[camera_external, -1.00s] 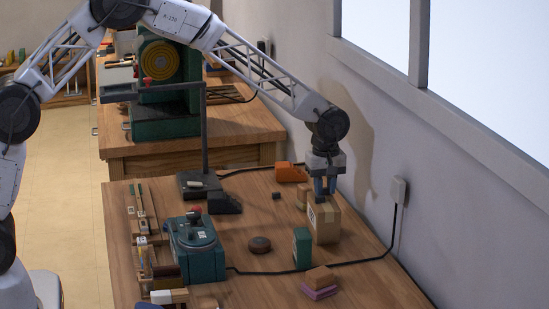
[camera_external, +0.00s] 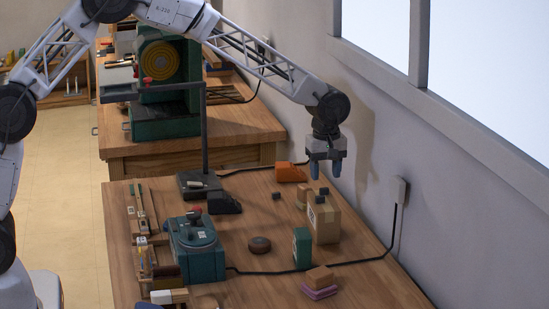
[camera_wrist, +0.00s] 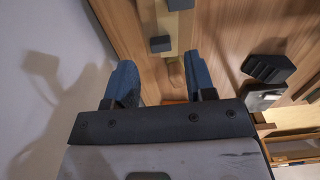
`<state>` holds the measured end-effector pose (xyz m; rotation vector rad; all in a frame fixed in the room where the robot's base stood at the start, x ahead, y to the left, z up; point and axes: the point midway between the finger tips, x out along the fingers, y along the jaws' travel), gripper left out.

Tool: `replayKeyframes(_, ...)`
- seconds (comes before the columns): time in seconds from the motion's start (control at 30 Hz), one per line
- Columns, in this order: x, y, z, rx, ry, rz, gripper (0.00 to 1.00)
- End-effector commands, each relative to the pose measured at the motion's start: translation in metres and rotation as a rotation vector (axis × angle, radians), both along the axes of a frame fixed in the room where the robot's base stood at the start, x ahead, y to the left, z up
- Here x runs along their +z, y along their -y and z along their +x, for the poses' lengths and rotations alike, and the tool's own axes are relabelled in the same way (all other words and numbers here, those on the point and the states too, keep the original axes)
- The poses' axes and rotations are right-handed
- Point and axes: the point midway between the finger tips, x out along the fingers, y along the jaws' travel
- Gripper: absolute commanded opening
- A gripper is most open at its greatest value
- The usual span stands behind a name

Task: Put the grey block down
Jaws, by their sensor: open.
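A grey block (camera_external: 324,191) rests on top of the cardboard box (camera_external: 323,222), towards its back. Another dark block (camera_external: 320,199) sits close by on the box top. In the wrist view one grey block (camera_wrist: 160,44) shows just beyond my fingertips, with a second dark block (camera_wrist: 180,4) at the top edge. My gripper (camera_external: 327,172) is open and empty above the back of the box, clear of both blocks. Its two blue fingers (camera_wrist: 160,75) stand wide apart in the wrist view.
A small dark block (camera_external: 276,196) and an orange thing (camera_external: 291,172) lie left of the box. A green block (camera_external: 302,247), a brown disc (camera_external: 259,245) and a teal machine (camera_external: 195,250) stand nearer. The wall socket (camera_external: 400,191) and cable are at right.

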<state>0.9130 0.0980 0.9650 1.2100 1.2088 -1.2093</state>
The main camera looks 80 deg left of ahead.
Motion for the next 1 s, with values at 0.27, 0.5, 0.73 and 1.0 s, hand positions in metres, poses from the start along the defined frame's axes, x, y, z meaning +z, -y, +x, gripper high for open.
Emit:
replayKeyframes(0.27,0.045,0.0,0.0,0.0,0.001,0.0,0.5)
replayKeyframes(0.5,0.072,0.0,0.0,0.0,0.001,0.0,0.5)
replayKeyframes(0.73,0.079,0.0,0.0,0.0,-0.001,0.0,0.5)
replayKeyframes(1.0,0.079,0.0,0.0,0.0,-0.001,0.0,0.5)
